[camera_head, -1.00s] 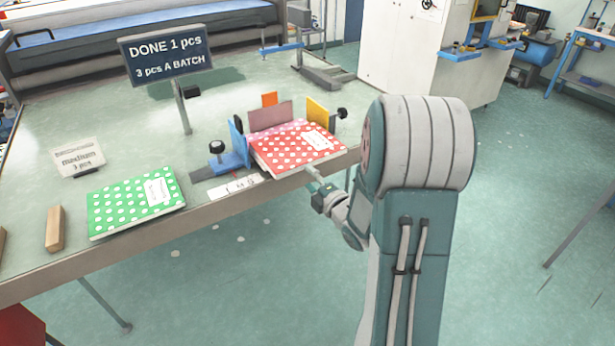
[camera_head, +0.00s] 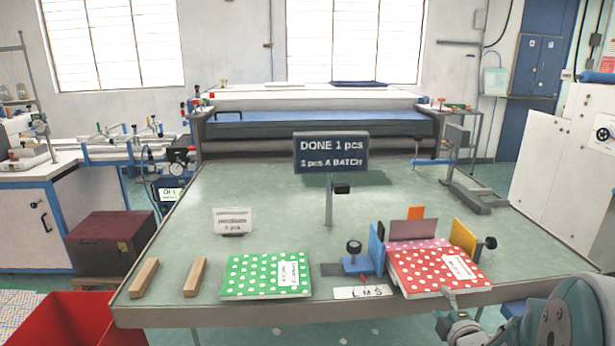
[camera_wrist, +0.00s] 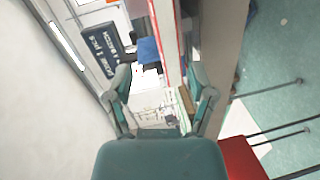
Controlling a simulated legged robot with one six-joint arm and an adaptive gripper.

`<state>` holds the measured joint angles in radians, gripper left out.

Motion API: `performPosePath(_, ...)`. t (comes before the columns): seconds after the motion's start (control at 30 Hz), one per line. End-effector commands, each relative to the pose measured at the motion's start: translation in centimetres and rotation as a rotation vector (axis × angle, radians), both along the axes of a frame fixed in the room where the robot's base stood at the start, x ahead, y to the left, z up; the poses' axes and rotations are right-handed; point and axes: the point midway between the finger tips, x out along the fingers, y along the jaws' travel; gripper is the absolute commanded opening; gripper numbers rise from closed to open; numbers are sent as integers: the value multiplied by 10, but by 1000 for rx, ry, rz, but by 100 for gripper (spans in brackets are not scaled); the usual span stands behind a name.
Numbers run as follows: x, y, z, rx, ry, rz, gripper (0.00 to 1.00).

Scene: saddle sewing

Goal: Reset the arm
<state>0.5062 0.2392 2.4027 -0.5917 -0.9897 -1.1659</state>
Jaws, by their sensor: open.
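My arm shows at the bottom right of the head view. My gripper (camera_head: 449,294) is at the table's front edge, beside the near edge of the red dotted booklet (camera_head: 428,268). In the wrist view my gripper (camera_wrist: 160,70) is open, its two fingers apart. A red booklet edge (camera_wrist: 166,40) runs upward between the finger directions; I cannot tell whether a finger touches it. The red booklet lies in a fixture with a blue plate (camera_head: 375,247), a mauve plate (camera_head: 412,230) and a yellow plate (camera_head: 462,237).
A green dotted booklet (camera_head: 264,276) lies left of the fixture, with two wooden bars (camera_head: 194,277) further left. A sign (camera_head: 331,153) reading "DONE 1 pcs" stands behind. A red bin (camera_head: 75,322) is at lower left.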

Motion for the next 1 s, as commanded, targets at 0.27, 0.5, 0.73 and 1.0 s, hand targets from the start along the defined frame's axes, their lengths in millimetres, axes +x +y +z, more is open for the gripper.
performPosePath(0.27, -24, 30, 42, 290, 196, -213, 71)
performPosePath(0.5, -74, 64, 64, 602, 348, -419, 71)
performPosePath(0.73, -144, 108, 76, 910, 506, -610, 71)
performPosePath(1.0, -228, 154, 79, 1176, 703, -800, 71)
